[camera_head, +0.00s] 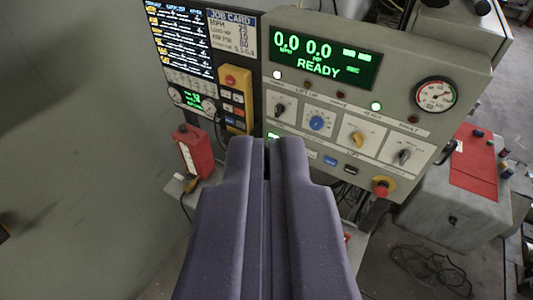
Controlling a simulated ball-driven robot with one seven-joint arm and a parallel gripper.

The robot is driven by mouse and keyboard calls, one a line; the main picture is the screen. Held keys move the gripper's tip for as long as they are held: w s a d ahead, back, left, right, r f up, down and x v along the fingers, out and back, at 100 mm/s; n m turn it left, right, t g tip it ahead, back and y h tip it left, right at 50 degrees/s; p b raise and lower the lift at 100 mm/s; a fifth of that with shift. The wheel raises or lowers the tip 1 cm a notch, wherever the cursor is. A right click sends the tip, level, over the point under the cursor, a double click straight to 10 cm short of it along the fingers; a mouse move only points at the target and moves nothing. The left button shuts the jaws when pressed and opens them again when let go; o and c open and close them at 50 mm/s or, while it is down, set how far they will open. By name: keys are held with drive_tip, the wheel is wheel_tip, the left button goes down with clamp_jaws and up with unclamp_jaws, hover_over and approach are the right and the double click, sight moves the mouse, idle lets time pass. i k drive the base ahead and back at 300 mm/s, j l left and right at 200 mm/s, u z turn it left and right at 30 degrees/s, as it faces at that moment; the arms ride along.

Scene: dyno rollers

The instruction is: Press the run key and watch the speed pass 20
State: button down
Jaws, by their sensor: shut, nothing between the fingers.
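A beige control panel (455,57) fills the upper middle. Its display (322,58) shows 0.0 and 0.0 in green, with READY below. Under it are a row of lamps and several knobs: dark, blue (317,123), yellow (356,139) and grey. A blue key (330,160) and a dark key (351,169) sit along the lower edge. I cannot read which is the run key. My gripper (267,143) is shut and empty, its fingertips in front of the panel's lower left part, hiding what lies behind them. I cannot tell whether they touch it.
A grey machine with a red top (474,163) stands right. Cable lies on the floor.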

sight(310, 152)
drive_tip(key=l+u, duration=0.5)
drive_tip(key=l, duration=0.8)
drive_tip(key=k, duration=0.05)
